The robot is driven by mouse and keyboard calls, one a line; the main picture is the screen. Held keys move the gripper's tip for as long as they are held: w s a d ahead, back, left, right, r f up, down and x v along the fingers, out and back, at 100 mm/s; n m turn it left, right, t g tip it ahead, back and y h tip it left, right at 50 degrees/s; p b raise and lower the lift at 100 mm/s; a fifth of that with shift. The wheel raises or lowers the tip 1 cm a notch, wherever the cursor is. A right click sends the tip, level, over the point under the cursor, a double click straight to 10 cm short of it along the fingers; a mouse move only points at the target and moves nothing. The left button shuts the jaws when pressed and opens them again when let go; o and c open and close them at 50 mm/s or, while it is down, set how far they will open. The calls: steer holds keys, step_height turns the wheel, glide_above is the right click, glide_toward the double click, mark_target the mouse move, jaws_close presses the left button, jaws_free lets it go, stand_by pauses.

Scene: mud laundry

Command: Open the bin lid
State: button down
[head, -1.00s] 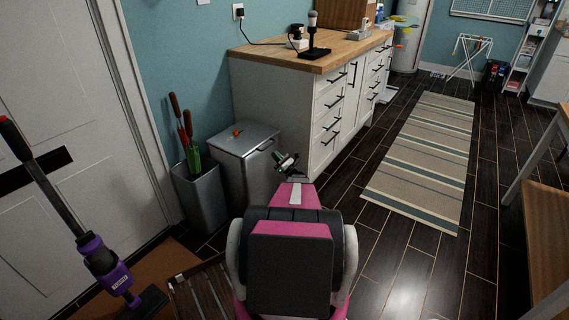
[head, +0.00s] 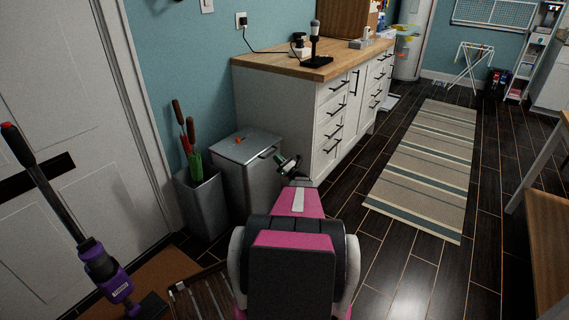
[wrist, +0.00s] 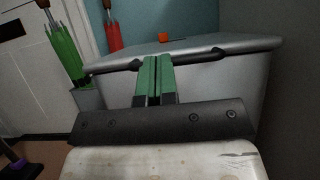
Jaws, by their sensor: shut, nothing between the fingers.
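The bin is a grey metal box (head: 250,185) with a flat lid (head: 235,150), which lies closed on it. A dark bar handle (head: 267,153) runs along the lid's front edge. In the wrist view the lid (wrist: 215,42) spans the upper middle, and both ends of the handle (wrist: 205,53) show. My gripper (head: 284,160) is at the front of the bin, close to the handle. In the wrist view its green fingers (wrist: 155,58) are together and empty, covering the handle's middle. I cannot tell whether they touch it.
A small orange object (head: 239,139) lies on the lid. An open grey container (head: 202,205) holding umbrellas (head: 188,140) stands left of the bin. A white cabinet (head: 330,120) with a wooden top is close on the right. Floor is clear beyond, around the striped rug (head: 425,165).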

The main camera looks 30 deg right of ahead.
step_height(320, 180, up, 6)
steer(key=g+h, duration=0.1)
steer(key=g, duration=0.1)
steer(key=shift+w+a+r, duration=0.2)
steer(key=shift+w+r, duration=0.05)
steer(key=shift+w, duration=0.1)
stand_by(0.4)
stand_by(1.2)
